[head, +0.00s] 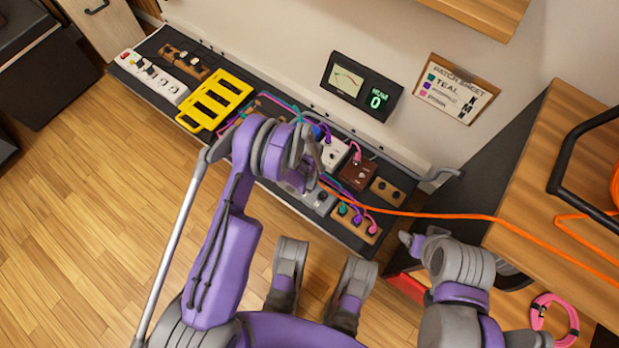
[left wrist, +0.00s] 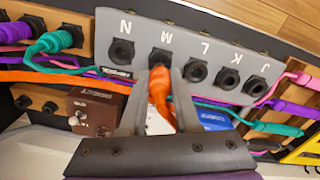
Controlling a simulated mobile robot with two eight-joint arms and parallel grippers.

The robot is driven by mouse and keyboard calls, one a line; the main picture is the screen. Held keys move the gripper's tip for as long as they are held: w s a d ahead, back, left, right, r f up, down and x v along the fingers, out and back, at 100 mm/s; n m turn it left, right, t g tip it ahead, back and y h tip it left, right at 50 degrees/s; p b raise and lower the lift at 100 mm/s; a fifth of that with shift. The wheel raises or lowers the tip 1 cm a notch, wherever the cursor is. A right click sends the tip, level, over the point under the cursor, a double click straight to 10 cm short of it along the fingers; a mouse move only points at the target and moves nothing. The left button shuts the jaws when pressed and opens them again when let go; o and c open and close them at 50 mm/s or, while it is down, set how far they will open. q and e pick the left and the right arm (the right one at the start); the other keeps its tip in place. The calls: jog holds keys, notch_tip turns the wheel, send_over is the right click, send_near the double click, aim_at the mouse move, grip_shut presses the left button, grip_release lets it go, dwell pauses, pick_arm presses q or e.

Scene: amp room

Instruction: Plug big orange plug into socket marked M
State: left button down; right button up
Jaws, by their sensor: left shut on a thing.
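The grey socket strip (left wrist: 110,25) shows upside down in the left wrist view, with black sockets marked N, M, L, K and J. My left gripper (left wrist: 161,82) is shut on the big orange plug (left wrist: 159,92), its fingers on either side of it. The plug points at the socket marked M (left wrist: 160,59), at or very near its mouth; I cannot tell whether it is inside. In the head view my left arm covers the plug, and the orange cable (head: 430,214) runs off right. My right gripper (head: 410,242) is right of the bench, away from the strip; its jaws are unclear.
Teal, purple and pink plugs and cables crowd the wooden blocks (head: 355,222) beside the strip. A brown box (left wrist: 97,110) is close to my left fingers. A yellow rack (head: 215,100) stands further left. A meter (head: 362,87) reading 0 is on the wall.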

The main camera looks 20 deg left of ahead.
pick_arm(q)
jog(key=shift+f, duration=1.2)
jog(key=shift+f, duration=0.1)
jog(key=c, duration=0.6)
grip_release()
jog(key=shift+o, duration=0.2)
notch_tip(320, 180, up, 11)
jog(key=shift+f+p, duration=0.1)
jog(key=shift+p, duration=1.15)
